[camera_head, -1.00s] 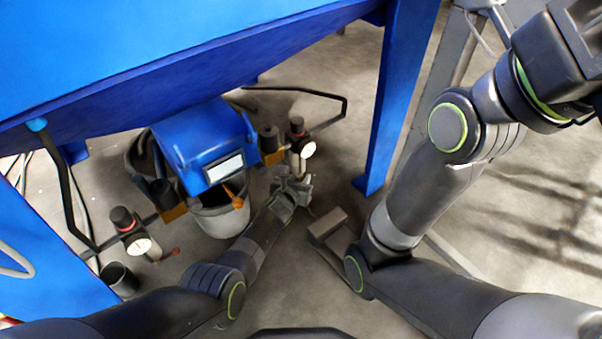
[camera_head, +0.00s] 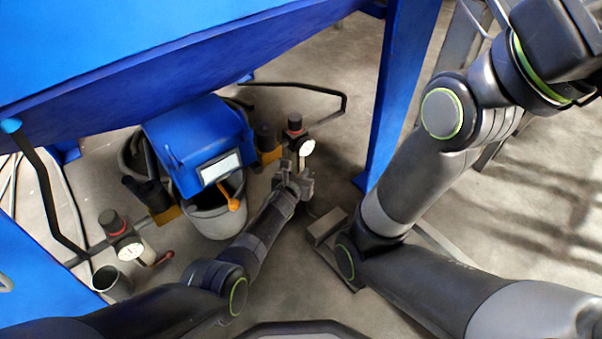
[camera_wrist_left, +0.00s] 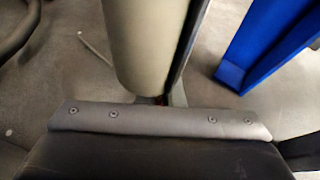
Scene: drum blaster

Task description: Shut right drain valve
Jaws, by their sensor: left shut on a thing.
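The right filter unit has a black and red top and a white gauge (camera_head: 307,147). It stands to the right of the blue machine head. The right drain valve is at its lower end, mostly hidden by my left gripper (camera_head: 296,184), which is shut on it. In the left wrist view the pale filter bowl (camera_wrist_left: 145,45) fills the middle, and a small red bit (camera_wrist_left: 160,99) of the valve shows below it. The fingertips are not clear there. My right arm rises at the right, and its gripper is out of the picture.
A grey bucket (camera_head: 216,213) stands under the blue machine head (camera_head: 200,145), left of my left gripper. A blue leg (camera_head: 392,115) rises to its right. A second gauge unit with a red handle (camera_head: 163,258) and a small cup (camera_head: 112,283) are at the left.

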